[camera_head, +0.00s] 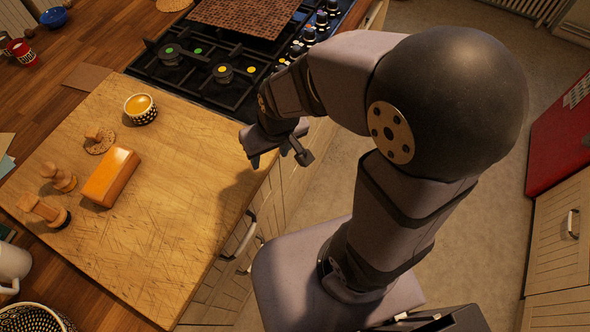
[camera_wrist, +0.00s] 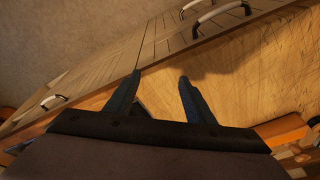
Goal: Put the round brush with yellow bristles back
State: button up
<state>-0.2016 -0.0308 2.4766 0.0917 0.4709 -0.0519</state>
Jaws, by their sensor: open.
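Small turned wooden pieces with knobs stand on the left of the wooden worktop board (camera_head: 165,215). One knobbed round piece (camera_head: 60,178) is pale wood. Another handled piece (camera_head: 42,207) has a dark end, and a third knob (camera_head: 96,136) stands on a speckled round disc. Bristle colour is too small to tell, so I cannot be sure which is the yellow-bristled round brush. My gripper (camera_head: 279,160) is open and empty near the board's right edge, well apart from these pieces. Its two spread fingers show in the wrist view (camera_wrist: 159,76).
An orange-brown block (camera_head: 110,177) lies beside the wooden pieces. A patterned bowl (camera_head: 141,109) with yellow contents stands behind it. The gas hob (camera_head: 205,70) is at the back. A white mug (camera_head: 13,264) and basket (camera_head: 32,318) are front left. The board's middle and front are clear.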

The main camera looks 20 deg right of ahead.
jog(key=s+d+m+g+h, duration=0.1)
jog(key=s+d+m+g, duration=0.1)
jog(key=s+d, duration=0.5)
jog(key=shift+s, duration=0.3)
